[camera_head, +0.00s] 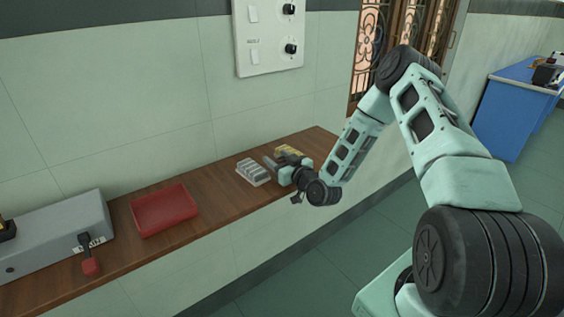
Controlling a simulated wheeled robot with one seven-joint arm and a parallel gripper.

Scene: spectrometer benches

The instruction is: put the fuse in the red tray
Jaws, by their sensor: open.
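The red tray (166,228) lies on the wooden shelf, left of the middle, and looks empty. My gripper (276,163) is low over the right part of the shelf, open, with its fingers pointing left and back. A pale grey ribbed block (252,172) sits just left of the fingers; I cannot tell whether they touch it. A small yellow thing (289,150) is behind the gripper and partly hidden by it. I cannot make out for certain which thing is the fuse.
A grey box (50,245) with a red-handled lever (90,262) stands at the left of the shelf (222,196). A switch panel (268,36) is on the wall above. The shelf is clear between the tray and the grey block. A blue cabinet (505,115) stands far right.

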